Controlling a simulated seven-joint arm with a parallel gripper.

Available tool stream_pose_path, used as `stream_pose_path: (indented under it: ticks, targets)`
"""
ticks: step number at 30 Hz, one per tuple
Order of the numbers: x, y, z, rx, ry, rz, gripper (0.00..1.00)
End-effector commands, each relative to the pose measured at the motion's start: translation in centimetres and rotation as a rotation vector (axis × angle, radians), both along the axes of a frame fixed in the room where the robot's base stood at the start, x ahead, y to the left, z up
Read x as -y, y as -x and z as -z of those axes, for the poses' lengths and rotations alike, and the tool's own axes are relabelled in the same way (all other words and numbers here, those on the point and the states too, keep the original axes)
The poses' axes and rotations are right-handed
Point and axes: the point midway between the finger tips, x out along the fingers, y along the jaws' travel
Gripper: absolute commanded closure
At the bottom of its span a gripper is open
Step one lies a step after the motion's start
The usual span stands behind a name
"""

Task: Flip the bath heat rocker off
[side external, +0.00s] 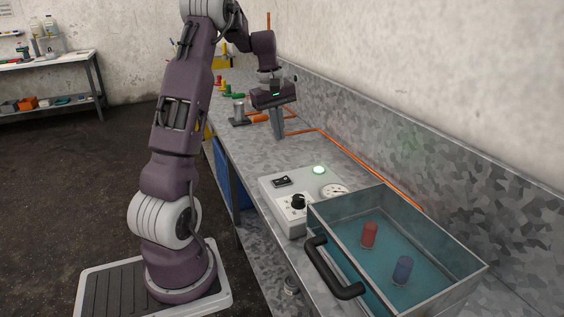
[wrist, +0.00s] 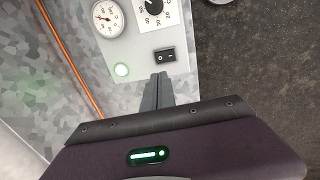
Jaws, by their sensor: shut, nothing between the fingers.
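The bath heat rocker is a small black switch (side external: 282,181) on the top of a pale control box (side external: 275,197). It also shows in the wrist view (wrist: 165,56), with white marks on its face. A round green lamp (side external: 319,170) on the box is lit, and it glows in the wrist view too (wrist: 121,70). My gripper (side external: 279,136) is shut and empty, pointing down above the bench behind the box. In the wrist view its fingertips (wrist: 160,77) appear just short of the rocker, but the side view shows them apart from it.
The box also carries a black knob (side external: 298,201) and a round gauge (side external: 335,191). An orange line (side external: 370,166) runs along the wall.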

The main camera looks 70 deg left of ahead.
Motion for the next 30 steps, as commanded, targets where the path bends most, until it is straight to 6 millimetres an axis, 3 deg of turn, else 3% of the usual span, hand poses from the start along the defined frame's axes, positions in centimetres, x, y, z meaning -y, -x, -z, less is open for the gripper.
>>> stream_pose_path:
  ticks: [5,21,30]
  targets:
    - [0.0,-0.1,1.1,-0.002,0.003,0.0,1.0]
    - [0.1,-1.6,12.0,-0.003,0.003,-0.001,1.0]
    - [0.0,-1.9,13.9,0.0,0.0,0.0,1.0]
